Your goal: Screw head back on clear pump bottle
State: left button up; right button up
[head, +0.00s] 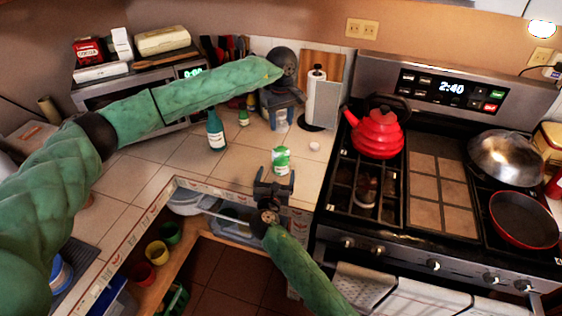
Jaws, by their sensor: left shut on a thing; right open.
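My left gripper (282,108) points down over the back counter, beside the paper towel holder. It is shut on a clear, bluish thing (282,124) that looks like the clear bottle. Its upper part is hidden by the gripper, so I cannot tell whether a pump head is on it. A small whitish piece (314,147) lies on the tiles to its right; I cannot tell if it is the pump head. My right gripper (274,175) is open at the counter's front edge, close to a green and white container (281,160).
A teal bottle (215,132) and a small green bottle (244,117) stand left of the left gripper. A paper towel roll (316,95) stands close on its right. The stove with a red kettle (376,132) is farther right. Bare tiles (180,158) lie on the left.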

pick_arm(q)
jog(key=shift+r, duration=0.1)
pick_arm(e)
jog(key=w, duration=0.3)
jog(key=w+d, duration=0.1)
jog(key=w, duration=0.7)
jog(key=shift+d, duration=0.35)
pick_arm(q)
jog(key=shift+s, duration=0.1)
pick_arm(e)
jog(key=shift+r, duration=0.1)
jog(key=c, duration=1.5)
pick_arm(q)
send_over(281, 145)
jog(key=shift+f, duration=2.45)
jog(key=shift+f, duration=0.9)
jog(key=shift+f, duration=0.6)
